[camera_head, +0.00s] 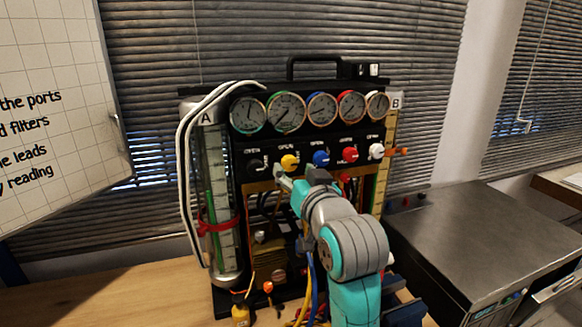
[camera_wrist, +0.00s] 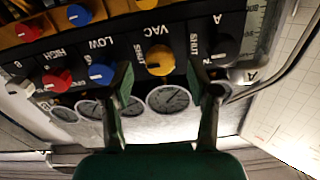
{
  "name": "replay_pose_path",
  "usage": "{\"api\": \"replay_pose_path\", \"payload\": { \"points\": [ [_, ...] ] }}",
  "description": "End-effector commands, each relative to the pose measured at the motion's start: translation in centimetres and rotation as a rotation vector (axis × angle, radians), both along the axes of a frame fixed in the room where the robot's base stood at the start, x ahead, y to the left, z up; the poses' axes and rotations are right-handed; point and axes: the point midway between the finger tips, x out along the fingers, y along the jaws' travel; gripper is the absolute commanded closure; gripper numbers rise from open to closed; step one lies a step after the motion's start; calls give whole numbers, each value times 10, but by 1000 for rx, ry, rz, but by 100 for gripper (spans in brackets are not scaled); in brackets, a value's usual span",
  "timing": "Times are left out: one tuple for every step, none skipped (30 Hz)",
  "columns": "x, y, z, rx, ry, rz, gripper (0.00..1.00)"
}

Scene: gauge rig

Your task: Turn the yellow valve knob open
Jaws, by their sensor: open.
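The yellow valve knob (camera_head: 290,162) sits in the row of knobs below the gauges on the black rig panel. In the wrist view, which is upside down, the yellow knob (camera_wrist: 159,60) shows beside the word VAC, with a gap on each side to the fingers. My gripper (camera_head: 298,175) is open in front of the panel, just below the yellow knob. In the wrist view my gripper (camera_wrist: 160,68) has its fingers spread to either side of the knob. Whether the fingertips reach around it in depth, I cannot tell.
A blue knob (camera_head: 321,158), red knob (camera_head: 350,154) and white knob (camera_head: 376,151) lie to the right; a black knob (camera_wrist: 222,46) is on the other side. Gauges (camera_head: 286,111) run above. Hoses and a glass column (camera_head: 219,205) stand left. A metal cabinet (camera_head: 480,240) is at right.

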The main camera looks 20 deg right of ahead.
Motion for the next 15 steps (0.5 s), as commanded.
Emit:
{"api": "replay_pose_path", "payload": {
  "points": [
    [8,0,0,0,0,0,40],
    [12,0,0,0,1,0,40],
    [16,0,0,0,1,0,40],
    [19,0,0,0,1,0,40],
    [22,0,0,0,0,0,40],
    [24,0,0,0,0,0,40],
    [26,0,0,0,-1,0,40],
    [28,0,0,0,-1,0,40],
    [29,0,0,0,0,0,40],
    [30,0,0,0,0,0,40],
    [30,0,0,0,0,0,40],
    [31,0,0,0,0,0,40],
    [31,0,0,0,0,0,40],
    [31,0,0,0,0,0,40],
    [31,0,0,0,0,0,40]
  ]
}}
